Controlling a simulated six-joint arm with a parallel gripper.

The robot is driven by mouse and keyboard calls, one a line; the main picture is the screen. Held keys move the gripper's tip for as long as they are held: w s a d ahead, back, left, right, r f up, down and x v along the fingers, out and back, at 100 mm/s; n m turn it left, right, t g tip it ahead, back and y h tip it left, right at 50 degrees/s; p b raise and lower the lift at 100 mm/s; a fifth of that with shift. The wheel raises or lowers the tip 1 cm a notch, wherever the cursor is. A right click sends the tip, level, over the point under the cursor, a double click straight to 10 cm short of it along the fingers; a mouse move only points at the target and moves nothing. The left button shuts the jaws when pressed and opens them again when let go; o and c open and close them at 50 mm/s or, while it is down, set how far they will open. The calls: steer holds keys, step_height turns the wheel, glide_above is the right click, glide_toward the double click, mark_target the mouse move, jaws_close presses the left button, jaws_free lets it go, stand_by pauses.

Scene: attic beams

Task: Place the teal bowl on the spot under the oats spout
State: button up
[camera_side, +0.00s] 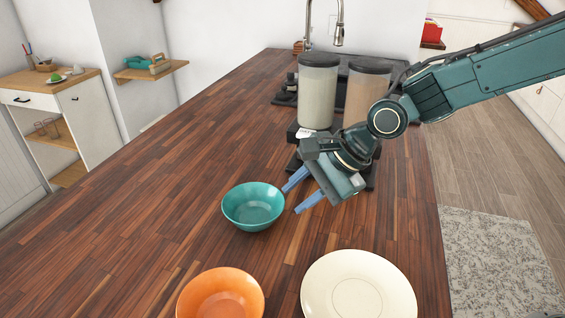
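The teal bowl (252,210) appears to rest upright on the wooden counter, left of my gripper, and looks empty. My gripper (291,201) points down and left, with its two blue fingers spread apart beside the bowl's right rim. Nothing shows between the fingers; I cannot tell whether a fingertip touches the rim. A dispenser stands behind my gripper with a pale-filled canister (317,92) and a tan-filled canister (367,92), both dark-lidded. No label is readable, so I cannot tell which holds oats. My gripper and wrist hide much of the area below the canisters.
An orange bowl (220,295) and a cream plate (358,290) sit at the counter's near end. The wooden counter (170,190) is clear left of the teal bowl. A faucet (339,25) and dark sink area lie behind the dispenser.

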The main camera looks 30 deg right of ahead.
mark_target(270, 220)
steer(key=shift+x, duration=2.6)
steer(key=shift+f, duration=0.15)
steer(key=shift+x, duration=2.45)
steer(key=shift+s, duration=0.1)
jaws_close()
